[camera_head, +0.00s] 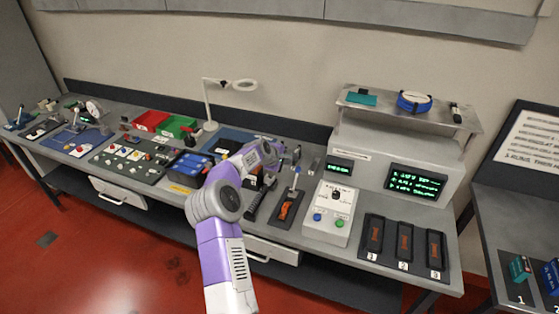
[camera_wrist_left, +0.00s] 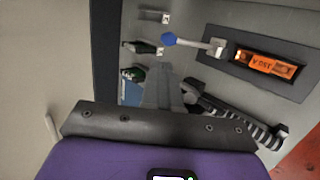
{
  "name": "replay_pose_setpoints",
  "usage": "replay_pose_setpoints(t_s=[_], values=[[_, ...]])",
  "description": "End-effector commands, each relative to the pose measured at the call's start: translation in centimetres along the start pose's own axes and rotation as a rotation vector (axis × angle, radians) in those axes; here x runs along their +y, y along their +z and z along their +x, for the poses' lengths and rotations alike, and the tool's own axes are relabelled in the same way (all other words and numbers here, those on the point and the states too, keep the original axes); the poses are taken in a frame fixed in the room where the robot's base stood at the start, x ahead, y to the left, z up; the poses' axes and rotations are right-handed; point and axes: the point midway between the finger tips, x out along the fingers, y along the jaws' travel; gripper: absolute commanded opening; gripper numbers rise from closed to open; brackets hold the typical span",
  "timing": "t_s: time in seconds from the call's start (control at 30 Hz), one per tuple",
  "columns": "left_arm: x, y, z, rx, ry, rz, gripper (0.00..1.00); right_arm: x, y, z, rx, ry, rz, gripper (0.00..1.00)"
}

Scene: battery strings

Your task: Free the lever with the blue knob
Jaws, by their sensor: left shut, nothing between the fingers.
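The lever (camera_wrist_left: 200,44) has a pale shaft with a blue knob (camera_wrist_left: 169,39) at its end. It rises from a dark plate (camera_wrist_left: 285,81), which also holds an orange lettered piece (camera_wrist_left: 268,65) beside the lever's base. In the head view the lever (camera_head: 294,184) stands upright, with the orange piece (camera_head: 286,209) in front of it. My left gripper (camera_head: 279,151) is shut and empty, behind and left of the lever. In the wrist view its grey fingers (camera_wrist_left: 163,88) are near the knob but appear apart from it. My right gripper is not in view.
A control box (camera_head: 328,214) with buttons stands right of the lever plate, beside a tray with numbered slots (camera_head: 389,263). A black-and-pale ribbed part (camera_wrist_left: 232,119) lies close to the left gripper. A screen console (camera_head: 391,163) rises behind. The bench's left half is crowded.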

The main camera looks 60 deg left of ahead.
Motion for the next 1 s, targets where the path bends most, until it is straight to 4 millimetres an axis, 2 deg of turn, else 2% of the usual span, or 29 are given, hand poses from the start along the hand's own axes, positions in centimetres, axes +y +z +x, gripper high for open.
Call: replay_pose_setpoints(t_s=[0.1,0.3,1.0], values=[[0.1,-0.1,-1.9,0.003,0.000,0.001,0.00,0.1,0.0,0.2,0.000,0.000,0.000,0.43],[0.3,-0.1,-3.5,0.002,0.000,0.000,0.00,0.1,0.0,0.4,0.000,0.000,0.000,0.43],[0.3,0.0,-3.8,0.001,0.000,0.000,0.00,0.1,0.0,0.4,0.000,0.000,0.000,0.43]])
